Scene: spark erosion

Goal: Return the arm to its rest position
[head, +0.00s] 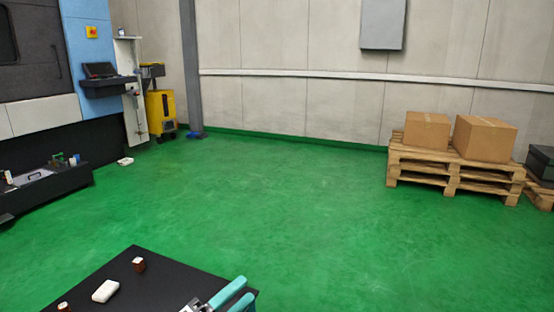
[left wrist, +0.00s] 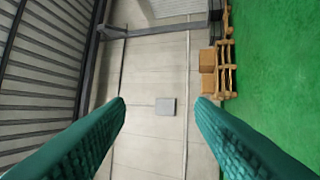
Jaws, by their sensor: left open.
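My left gripper (head: 242,288) shows at the bottom of the head view, over the right corner of the black table top. Its two teal fingers stand apart. In the left wrist view the left gripper (left wrist: 161,102) also shows with its fingers wide apart and nothing between them. Behind them are the wall and a grey wall box (left wrist: 165,107), far off. The rest of the left arm is mostly out of the picture. My right gripper is not in view.
The black table top (head: 170,272) bears a white block (head: 105,291) and two small brown blocks (head: 138,264) (head: 63,307). A machine (head: 40,115) stands left, near a yellow cart (head: 161,112). Pallets (head: 455,180) with cartons (head: 485,138) stand right. The green floor (head: 290,210) between is clear.

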